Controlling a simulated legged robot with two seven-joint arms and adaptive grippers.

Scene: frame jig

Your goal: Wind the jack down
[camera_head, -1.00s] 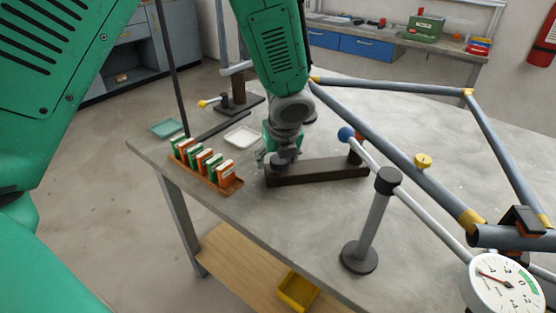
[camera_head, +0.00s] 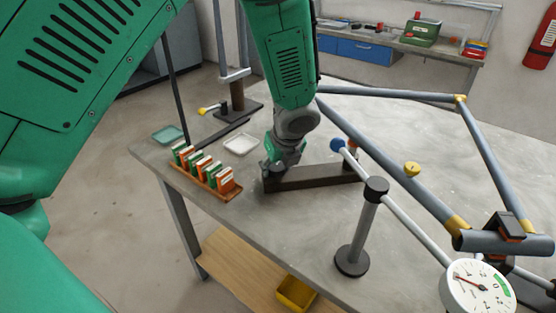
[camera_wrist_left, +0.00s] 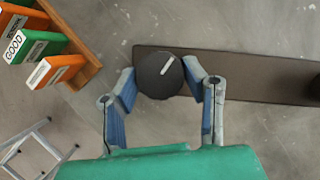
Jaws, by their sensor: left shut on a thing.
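The jack shows as a long dark bar (camera_head: 320,175) lying on the table, with an orange-brown post (camera_head: 352,149) at its right end under the frame tube. In the left wrist view a round black knob (camera_wrist_left: 158,76) with a white line mark sits at the bar's left end (camera_wrist_left: 230,75). My left gripper (camera_head: 273,178) comes down from above onto that end. Its two blue-padded fingers (camera_wrist_left: 160,72) are shut on the knob from both sides. My right gripper is not in view.
A grey tube frame (camera_head: 385,147) with yellow joints stands over the table (camera_head: 300,225). A blue-tipped rod on a post (camera_head: 360,235) and a dial gauge (camera_head: 478,290) are at the right. A rack of orange and green blocks (camera_head: 205,175) stands close left of the gripper.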

